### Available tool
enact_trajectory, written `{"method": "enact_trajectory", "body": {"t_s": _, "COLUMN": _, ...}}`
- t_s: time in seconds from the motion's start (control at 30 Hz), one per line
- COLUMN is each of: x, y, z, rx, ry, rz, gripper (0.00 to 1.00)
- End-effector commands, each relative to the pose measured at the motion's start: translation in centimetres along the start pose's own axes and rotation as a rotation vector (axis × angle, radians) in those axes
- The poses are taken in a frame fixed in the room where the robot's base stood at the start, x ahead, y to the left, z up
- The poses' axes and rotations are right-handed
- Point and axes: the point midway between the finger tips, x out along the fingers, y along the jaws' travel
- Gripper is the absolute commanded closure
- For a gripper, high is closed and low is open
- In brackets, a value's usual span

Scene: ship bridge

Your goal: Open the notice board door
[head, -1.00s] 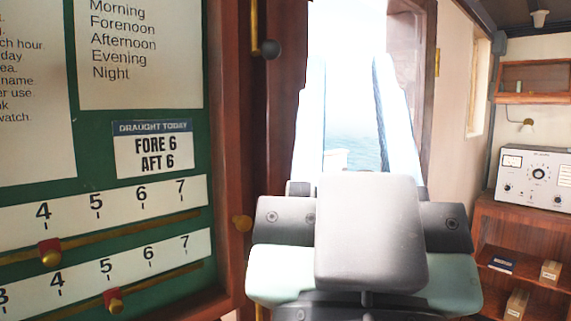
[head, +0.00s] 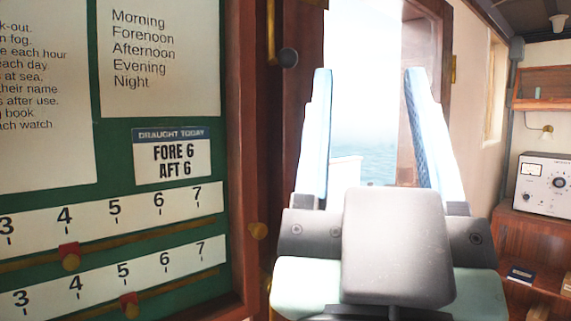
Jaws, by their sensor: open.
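The notice board (head: 114,118) fills the left of the head view, a green panel with paper notices, number scales and brass sliders inside a dark red-brown wooden frame (head: 240,150). Whether a door covers the board is unclear. My gripper (head: 366,85) is open and empty, right of the frame, its two fingers wide apart before the bright opening.
Behind my gripper is a bright doorway (head: 365,135) with sea beyond. At the right, wooden shelves (head: 545,245) carry a white instrument box (head: 545,184) and small items. The pale wall (head: 476,100) lies between.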

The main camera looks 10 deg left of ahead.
Motion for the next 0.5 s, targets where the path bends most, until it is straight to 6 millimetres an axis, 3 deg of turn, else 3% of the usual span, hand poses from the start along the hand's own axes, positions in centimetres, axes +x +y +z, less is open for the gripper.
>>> {"method": "enact_trajectory", "body": {"t_s": 0.07, "x": 0.4, "y": 0.1, "z": 0.9, "rx": 0.002, "ry": -0.032, "rz": -0.009, "gripper": 0.42}}
{"method": "enact_trajectory", "body": {"t_s": 0.17, "x": 1.5, "y": 0.1, "z": 3.8, "rx": 0.014, "ry": -0.134, "rz": -0.049, "gripper": 0.42}}
{"method": "enact_trajectory", "body": {"t_s": 0.3, "x": 2.4, "y": -0.1, "z": 10.6, "rx": 0.053, "ry": -0.374, "rz": -0.169, "gripper": 0.42}}
{"method": "enact_trajectory", "body": {"t_s": 0.4, "x": 1.7, "y": -0.5, "z": 15.1, "rx": 0.101, "ry": -0.54, "rz": -0.293, "gripper": 0.42}}
{"method": "enact_trajectory", "body": {"t_s": 0.5, "x": 0.3, "y": -0.9, "z": 18.1, "rx": 0.164, "ry": -0.665, "rz": -0.434, "gripper": 0.42}}
